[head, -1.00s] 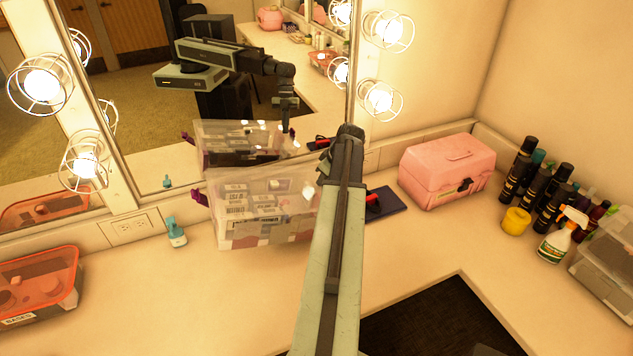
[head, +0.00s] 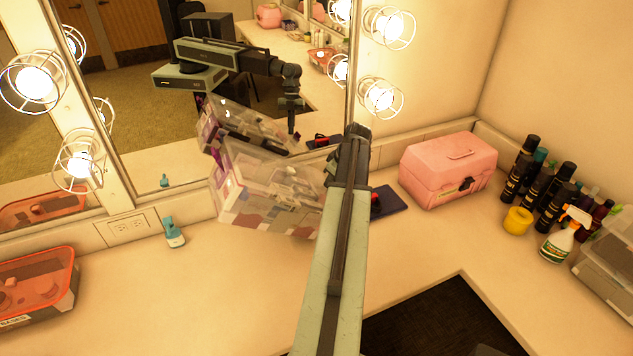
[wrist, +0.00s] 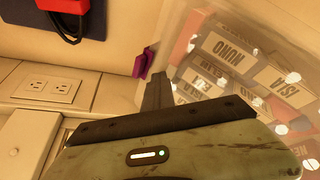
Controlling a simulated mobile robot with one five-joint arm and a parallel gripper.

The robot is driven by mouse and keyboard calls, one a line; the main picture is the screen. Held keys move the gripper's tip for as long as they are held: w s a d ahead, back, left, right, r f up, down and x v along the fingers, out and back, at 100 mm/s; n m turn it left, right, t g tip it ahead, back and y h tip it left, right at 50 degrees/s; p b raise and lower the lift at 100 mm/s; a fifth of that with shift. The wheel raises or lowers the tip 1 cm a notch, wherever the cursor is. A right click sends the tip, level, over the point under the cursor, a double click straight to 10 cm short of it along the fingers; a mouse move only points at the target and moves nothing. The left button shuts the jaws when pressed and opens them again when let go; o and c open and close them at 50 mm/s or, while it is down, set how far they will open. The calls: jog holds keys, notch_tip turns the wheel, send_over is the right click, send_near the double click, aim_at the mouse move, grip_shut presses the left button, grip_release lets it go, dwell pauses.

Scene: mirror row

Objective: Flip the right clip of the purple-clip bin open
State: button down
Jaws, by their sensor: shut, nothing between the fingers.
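The clear bin (head: 265,205) stands against the mirror in the head view, tilted with its left side raised. A purple patch (head: 222,160), probably its left clip, shows at its upper left. My arm hides the bin's right end in the head view. In the wrist view a purple clip (wrist: 143,62) sits beside the bin's clear wall (wrist: 175,60). My gripper (wrist: 157,88) is shut and empty, its dark tip beside the bin wall and close to the clip. Whether they touch I cannot tell. The head view hides the fingertips behind my arm.
A blue mat (head: 388,203) with a red item lies right of the bin, then a pink case (head: 448,170). A teal bottle (head: 173,233) stands left of the bin, and an orange-lidded box (head: 35,285) farther left. The mirror is close behind. The front counter is clear.

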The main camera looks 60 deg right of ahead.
jog(key=shift+w+r+p, duration=0.2)
jog(key=shift+r+p, duration=0.4)
jog(key=shift+p, duration=0.15)
jog(key=r+p, duration=0.5)
jog(key=shift+w+a+r, duration=0.15)
jog(key=shift+w+a, duration=0.05)
jog(key=shift+w, duration=0.1)
